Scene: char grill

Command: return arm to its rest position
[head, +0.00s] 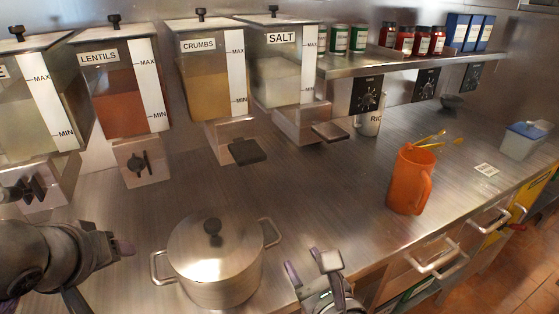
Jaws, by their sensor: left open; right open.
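My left gripper (122,247) reaches in from the left, open and empty, above the counter and left of the lidded steel pot (214,262). My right gripper (306,270) is at the bottom middle, open and empty, just right of the pot near the counter's front edge. Its fingers point up in the picture. Neither gripper appears to touch the pot, though depth is hard to judge. The pot's lid is on, with a dark knob and a handle on each side.
The steel counter (320,190) is mostly clear behind the pot. Dispensers, including the salt dispenser (283,85), hang along the back wall with outlets jutting low. An orange pitcher (408,182) with utensils near its top stands at right. Drawer handles (437,262) protrude at front.

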